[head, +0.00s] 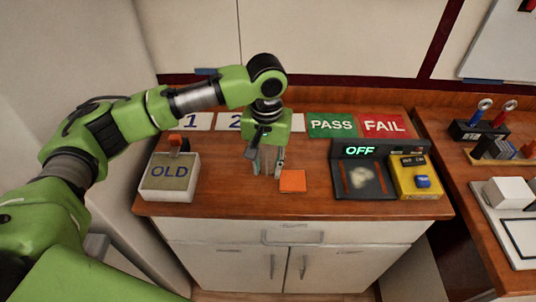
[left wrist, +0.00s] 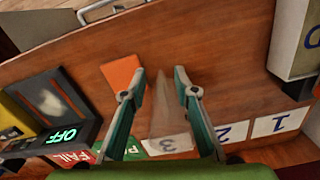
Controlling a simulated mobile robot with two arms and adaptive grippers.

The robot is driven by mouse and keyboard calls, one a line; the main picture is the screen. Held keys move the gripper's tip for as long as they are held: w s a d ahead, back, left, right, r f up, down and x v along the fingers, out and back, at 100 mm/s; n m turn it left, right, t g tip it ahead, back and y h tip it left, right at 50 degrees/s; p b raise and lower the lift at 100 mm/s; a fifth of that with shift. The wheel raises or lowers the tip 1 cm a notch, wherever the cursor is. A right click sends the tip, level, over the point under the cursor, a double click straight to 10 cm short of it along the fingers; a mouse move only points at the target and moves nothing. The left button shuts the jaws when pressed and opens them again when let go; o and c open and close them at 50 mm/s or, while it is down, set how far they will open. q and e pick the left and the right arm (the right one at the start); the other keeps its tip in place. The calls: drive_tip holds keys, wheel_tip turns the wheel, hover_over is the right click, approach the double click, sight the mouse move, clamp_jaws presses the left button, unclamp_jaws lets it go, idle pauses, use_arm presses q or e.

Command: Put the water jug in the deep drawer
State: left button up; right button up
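No water jug can be made out for certain. A pale, see-through grey shape (head: 267,158) shows between the fingers of my left gripper (head: 265,170); it also shows faintly in the left wrist view (left wrist: 168,110), and I cannot tell whether it is a thing or a shadow. The left gripper points down over the wooden counter, its fingers apart, beside an orange square (head: 292,181). A shut drawer front (head: 293,231) with a bar handle lies under the counter edge; whether it is the deep drawer is unclear. My right gripper is not in view.
An OLD box (head: 170,178) stands at the counter's left. A black OFF unit (head: 362,176) and yellow button box (head: 415,178) stand at the right. Numbered cards and PASS (head: 332,125) and FAIL (head: 384,126) mats line the back. Cabinet doors (head: 238,267) below are shut.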

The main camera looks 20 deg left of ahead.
use_arm(q)
drive_tip(key=shift+w+a+f, duration=0.1)
drive_tip(key=shift+a+f, duration=0.05)
drive_tip(key=shift+f, duration=1.3)
clamp_jaws()
drive_tip(key=shift+r, duration=0.1)
